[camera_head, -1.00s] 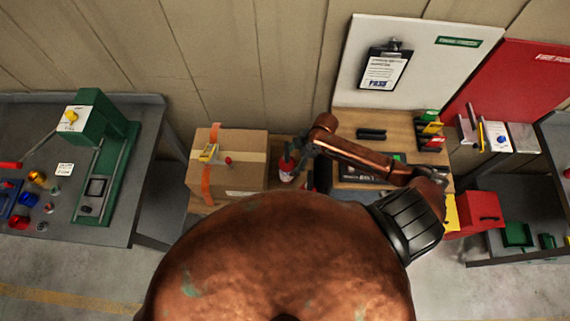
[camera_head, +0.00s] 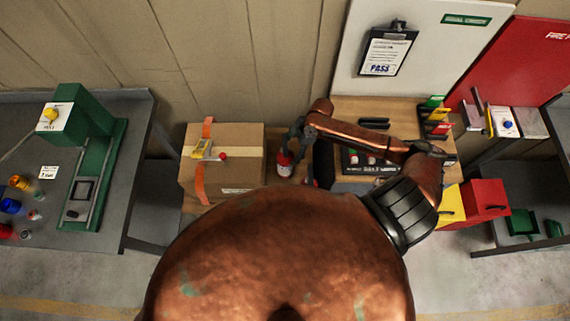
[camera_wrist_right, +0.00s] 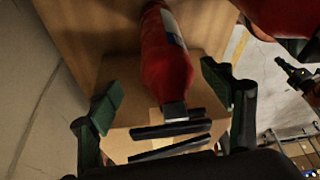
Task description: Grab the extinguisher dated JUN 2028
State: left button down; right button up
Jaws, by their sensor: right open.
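A red extinguisher (camera_head: 284,164) with a white label stands on the wooden bench just right of the cardboard box. In the right wrist view it (camera_wrist_right: 166,62) lies between my spread fingers, its black handle towards me. My right gripper (camera_head: 298,138) is open beside its top; its green-padded fingers also show in the wrist view (camera_wrist_right: 163,95), apart from the red body. A second red extinguisher (camera_wrist_right: 284,15) is partly in view at the wrist view's upper right. I cannot read a date on either. My left gripper is not in view.
The cardboard box (camera_head: 237,160) with orange straps is close on the left. A clipboard marked PASS (camera_head: 387,50) hangs on the white board behind. A dark tray (camera_head: 365,162) lies under my right forearm. Red and yellow boxes (camera_head: 485,197) are at the right.

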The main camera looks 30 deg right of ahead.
jog(key=x, duration=0.6)
jog(key=shift+s+a+f+p, duration=0.3)
jog(key=shift+f+p, duration=0.05)
jog(key=shift+p, duration=0.05)
jog(key=shift+c, duration=0.3)
grip_shut()
jog(key=shift+r, duration=0.15)
dwell(0.3)
